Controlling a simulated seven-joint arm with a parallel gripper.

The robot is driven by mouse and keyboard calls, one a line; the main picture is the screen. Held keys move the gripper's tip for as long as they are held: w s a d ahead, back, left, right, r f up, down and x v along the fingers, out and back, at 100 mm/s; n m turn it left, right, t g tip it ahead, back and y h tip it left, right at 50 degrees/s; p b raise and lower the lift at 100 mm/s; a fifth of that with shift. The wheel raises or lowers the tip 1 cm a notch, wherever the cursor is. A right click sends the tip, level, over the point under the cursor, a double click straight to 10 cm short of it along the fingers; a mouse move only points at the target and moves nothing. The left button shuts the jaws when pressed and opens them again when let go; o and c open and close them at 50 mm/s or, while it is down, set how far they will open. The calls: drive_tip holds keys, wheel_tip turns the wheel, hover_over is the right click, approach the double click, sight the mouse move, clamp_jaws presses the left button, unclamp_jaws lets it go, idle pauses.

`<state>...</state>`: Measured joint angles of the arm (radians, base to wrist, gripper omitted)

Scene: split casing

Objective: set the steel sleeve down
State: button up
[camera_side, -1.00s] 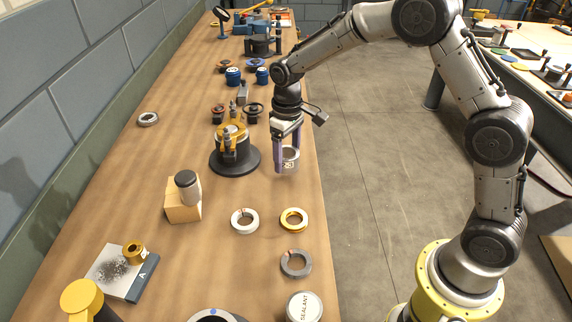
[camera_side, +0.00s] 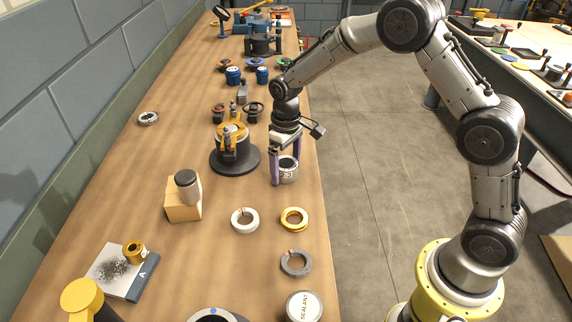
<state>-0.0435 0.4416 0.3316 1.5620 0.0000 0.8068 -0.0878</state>
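The steel sleeve (camera_side: 288,172) is a short grey cylinder with a dark open top and a marking on its side. It stands upright on the wooden bench near its right edge, right of the black round base with the yellow-topped fixture. My gripper (camera_side: 286,168) points down around the sleeve with its two purple fingers. The fingers look spread, with the left finger beside the sleeve. The far finger is partly hidden behind the sleeve, so any contact there is hard to see.
The yellow-topped fixture (camera_side: 233,147) stands just left of the sleeve. A white ring (camera_side: 245,220), a yellow ring (camera_side: 294,219) and a grey ring (camera_side: 296,263) lie nearer the camera. The bench's right edge is close by.

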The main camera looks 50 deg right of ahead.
wheel_tip(320, 180, up, 12)
drive_tip(key=s+d+r+t, duration=0.1)
drive_tip(key=s+r+t, duration=0.2)
drive_tip(key=s+r, duration=0.8)
drive_tip(key=s+d+f+m+t, duration=0.1)
drive_tip(key=s+f+t, duration=0.1)
drive_tip(key=s, duration=1.6)
drive_tip(key=shift+s+f+t, duration=0.15)
drive_tip(key=shift+f+t, duration=0.15)
drive_tip(key=shift+f, duration=0.55)
